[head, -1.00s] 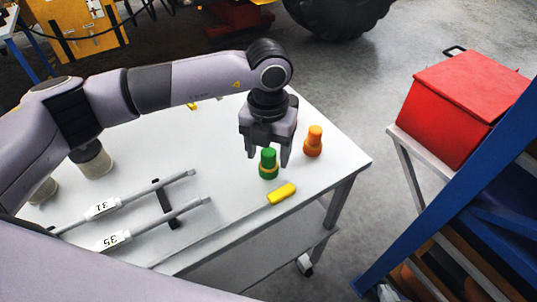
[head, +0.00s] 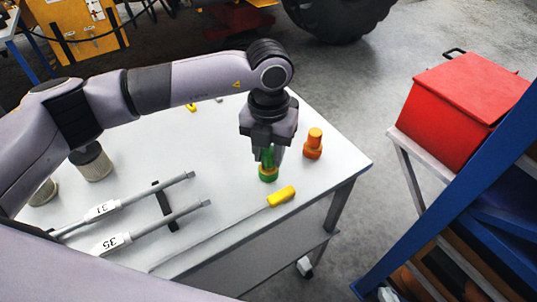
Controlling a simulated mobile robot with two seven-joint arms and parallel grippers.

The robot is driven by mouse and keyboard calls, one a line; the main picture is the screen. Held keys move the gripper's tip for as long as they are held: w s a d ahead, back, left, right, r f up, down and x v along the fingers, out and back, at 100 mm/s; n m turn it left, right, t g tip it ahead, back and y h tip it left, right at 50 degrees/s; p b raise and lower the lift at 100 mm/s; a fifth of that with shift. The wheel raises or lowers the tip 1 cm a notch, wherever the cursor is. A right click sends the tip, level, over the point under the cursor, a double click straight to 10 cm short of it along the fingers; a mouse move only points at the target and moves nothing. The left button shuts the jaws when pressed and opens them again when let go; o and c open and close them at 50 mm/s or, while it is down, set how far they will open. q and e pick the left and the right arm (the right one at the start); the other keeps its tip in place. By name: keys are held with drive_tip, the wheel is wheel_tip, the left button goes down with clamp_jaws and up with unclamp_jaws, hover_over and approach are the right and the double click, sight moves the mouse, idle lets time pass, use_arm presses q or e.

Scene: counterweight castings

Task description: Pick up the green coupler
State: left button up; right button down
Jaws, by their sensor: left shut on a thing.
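The green coupler (head: 267,174) stands upright on the white table (head: 232,213) in the head view, with a yellow band around its lower part. My left gripper (head: 268,158) comes down over it from above and is shut on its upper part. The fingers hide some of the coupler's top. The coupler's base appears to be at the table surface; I cannot tell if there is a gap. My right gripper is not in view.
An orange coupler (head: 313,144) stands close to the right of my left gripper. A yellow-handled tool (head: 281,196) lies in front. Two grey wrenches tagged 31 (head: 102,210) and 35 (head: 111,243) lie to the left. A red box (head: 462,98) stands off the table at right.

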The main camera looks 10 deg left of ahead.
use_arm(q)
wheel_tip(320, 180, up, 19)
drive_tip(key=b, duration=0.1)
drive_tip(key=shift+b, duration=0.35)
drive_tip(key=shift+s+f, duration=0.1)
drive_tip(key=shift+s, duration=0.05)
